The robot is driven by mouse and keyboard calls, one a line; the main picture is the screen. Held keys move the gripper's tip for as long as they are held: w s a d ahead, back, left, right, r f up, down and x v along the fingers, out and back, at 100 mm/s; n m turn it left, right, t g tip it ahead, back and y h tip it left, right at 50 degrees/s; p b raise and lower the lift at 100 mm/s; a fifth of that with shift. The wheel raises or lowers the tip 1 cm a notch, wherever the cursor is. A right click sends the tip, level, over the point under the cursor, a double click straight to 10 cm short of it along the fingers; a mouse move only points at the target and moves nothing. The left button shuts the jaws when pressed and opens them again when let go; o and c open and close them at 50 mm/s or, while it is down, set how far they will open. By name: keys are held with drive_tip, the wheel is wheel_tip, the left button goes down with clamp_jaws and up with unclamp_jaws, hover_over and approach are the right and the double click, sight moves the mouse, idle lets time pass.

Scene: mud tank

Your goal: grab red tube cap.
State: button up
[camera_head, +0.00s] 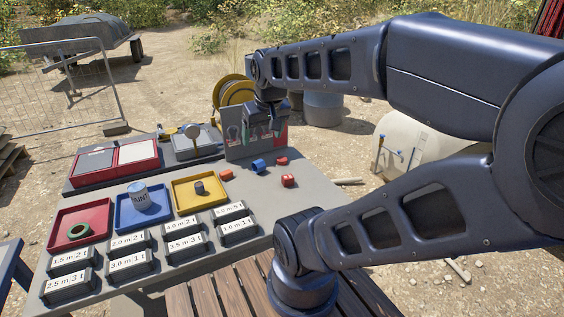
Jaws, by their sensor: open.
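Several small red pieces lie on the right part of the grey table (190,220). One red piece (226,175) is on the left, one flat red piece (282,160) is at the back, and a blockier red piece (288,180) is on the right. They are too small to tell which is the red tube cap. A blue piece (258,166) lies among them. My gripper (264,132) points down, open, in front of the upright panel, above and behind these pieces. It appears apart from them, and no held object shows between its fingers.
Red (63,216), blue (124,222) and yellow (181,206) trays hold a green ring (79,231), a paint can (139,197) and a dark cylinder (199,187). Several labelled blocks (131,263) line the front. The upright panel (232,140) stands behind my gripper.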

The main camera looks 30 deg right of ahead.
drive_tip(key=w+d+n+g+h, duration=0.15)
drive_tip(key=w+d+n, duration=0.35)
drive_tip(key=w, duration=0.8)
drive_tip(key=n+g+h, duration=0.3)
drive_tip(key=n, duration=1.2)
hover_over(282, 159)
drive_tip(key=a, duration=0.2)
drive_tip(key=shift+t, duration=0.25)
drive_tip(key=f, duration=3.3)
drive_tip(key=shift+s+f, duration=0.25)
drive_tip(key=shift+f, duration=0.1)
drive_tip(key=shift+a+x, duration=0.15)
drive_tip(key=shift+x, duration=1.15)
drive_tip(key=shift+a+x, duration=0.15)
drive_tip(key=shift+x, duration=1.2)
drive_tip(key=shift+w+f, duration=0.1)
drive_tip(key=c, duration=1)
drive_tip(key=shift+c, duration=0.2)
